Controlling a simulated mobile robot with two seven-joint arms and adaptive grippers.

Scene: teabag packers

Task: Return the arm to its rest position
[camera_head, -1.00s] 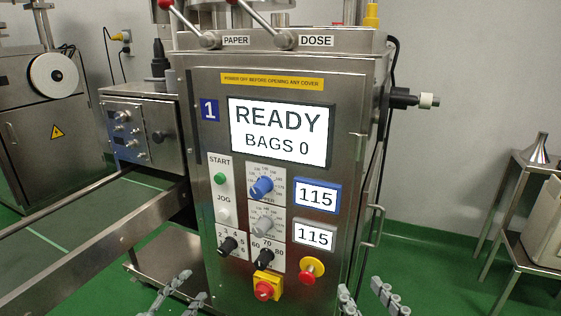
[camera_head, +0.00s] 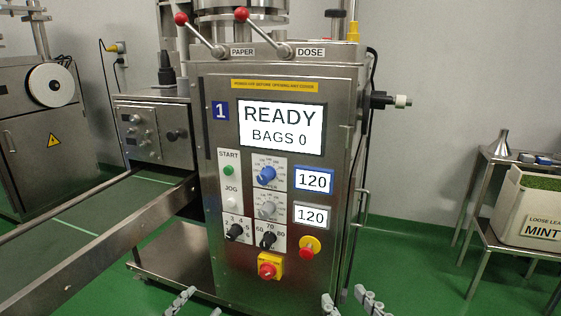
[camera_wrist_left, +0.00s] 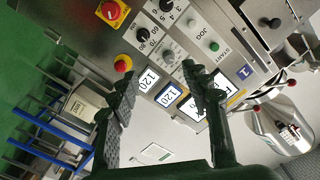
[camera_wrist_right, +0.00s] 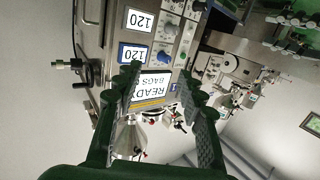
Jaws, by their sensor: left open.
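My left gripper (camera_head: 187,302) shows only by its grey fingertips at the bottom edge of the head view, low in front of the machine (camera_head: 225,265). In the left wrist view my left gripper (camera_wrist_left: 160,88) is open and empty, its fingers spread before the control panel. My right gripper (camera_head: 350,303) shows by its fingertips at the bottom edge, right of the machine's lower front. In the right wrist view my right gripper (camera_wrist_right: 162,85) is open and empty, with the machine's screen (camera_wrist_right: 155,88) beyond its fingers. Most of both arms is out of the head view.
The screen (camera_head: 281,128) reads READY, BAGS 0; the blue-framed display (camera_head: 312,181) and the grey-framed display (camera_head: 311,215) read 120. A steel rail (camera_head: 110,245) runs left. A crate marked MINT (camera_head: 530,215) stands on a steel table at right. Green floor (camera_head: 420,285) lies clear between.

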